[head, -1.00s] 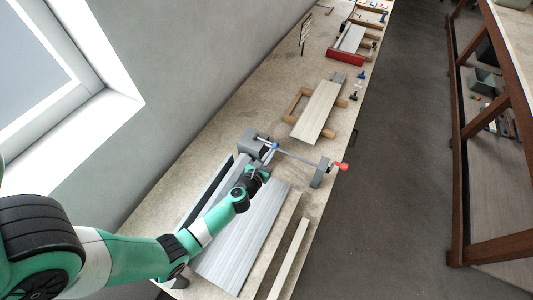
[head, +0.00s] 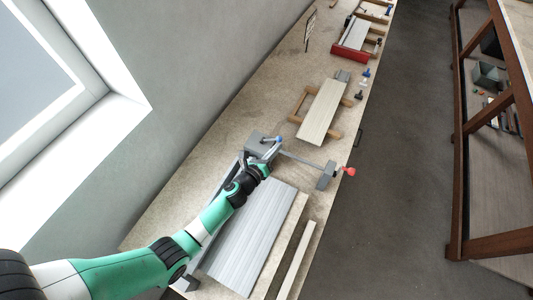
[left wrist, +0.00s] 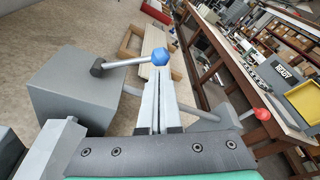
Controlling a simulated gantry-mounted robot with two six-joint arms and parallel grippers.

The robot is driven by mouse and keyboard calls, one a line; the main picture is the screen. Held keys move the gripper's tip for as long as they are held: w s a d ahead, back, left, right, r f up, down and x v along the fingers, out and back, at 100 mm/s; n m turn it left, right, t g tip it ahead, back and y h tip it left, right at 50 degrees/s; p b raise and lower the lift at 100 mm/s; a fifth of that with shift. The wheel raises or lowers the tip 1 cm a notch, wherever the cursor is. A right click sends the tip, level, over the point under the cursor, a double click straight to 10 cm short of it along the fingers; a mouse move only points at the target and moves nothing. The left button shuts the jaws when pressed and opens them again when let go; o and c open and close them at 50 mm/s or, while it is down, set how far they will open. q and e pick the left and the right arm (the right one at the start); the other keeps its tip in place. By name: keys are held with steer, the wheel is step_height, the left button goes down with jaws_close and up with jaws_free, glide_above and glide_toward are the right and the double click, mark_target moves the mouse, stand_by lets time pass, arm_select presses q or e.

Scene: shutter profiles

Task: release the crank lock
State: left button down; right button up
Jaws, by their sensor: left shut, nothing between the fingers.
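The blue knob also shows in the head view (head: 278,139), at the far edge of the box. My left gripper (head: 273,154) is shut and empty. In the left wrist view its fingertips (left wrist: 162,76) are right by the blue knob; I cannot tell if they touch. A shaft (head: 304,160) runs right from the box to a grey block (head: 326,176) and a red knob (head: 350,171). My right gripper is out of view.
Pale ribbed slats (head: 250,238) lie on the bench in front of the box, with a thin strip (head: 296,262) beside them. Farther back is a slat on a wooden frame (head: 322,112). Bare bench lies between that frame and the box.

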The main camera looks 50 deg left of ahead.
arm_select(q)
steer(key=shift+s+a+r+n+t+h+p, duration=0.15)
steer(key=shift+a+r+n+p, duration=0.4)
steer(key=shift+n, duration=0.25)
steer(key=shift+s+a+r+n+t+h+p, duration=0.15)
steer(key=shift+a+r+n+p, duration=0.15)
steer(key=shift+r+n, duration=0.4)
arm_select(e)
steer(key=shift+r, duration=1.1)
arm_select(q)
steer(key=shift+f, duration=0.1)
steer(key=d+f+b, duration=0.3)
steer(key=b, duration=0.1)
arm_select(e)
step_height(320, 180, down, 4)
arm_select(q)
steer(key=p+v, duration=0.4)
steer(key=v, duration=0.7)
steer(key=shift+r, duration=0.3)
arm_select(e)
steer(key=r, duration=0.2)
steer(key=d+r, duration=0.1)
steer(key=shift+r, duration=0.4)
arm_select(q)
steer(key=shift+w, duration=0.15)
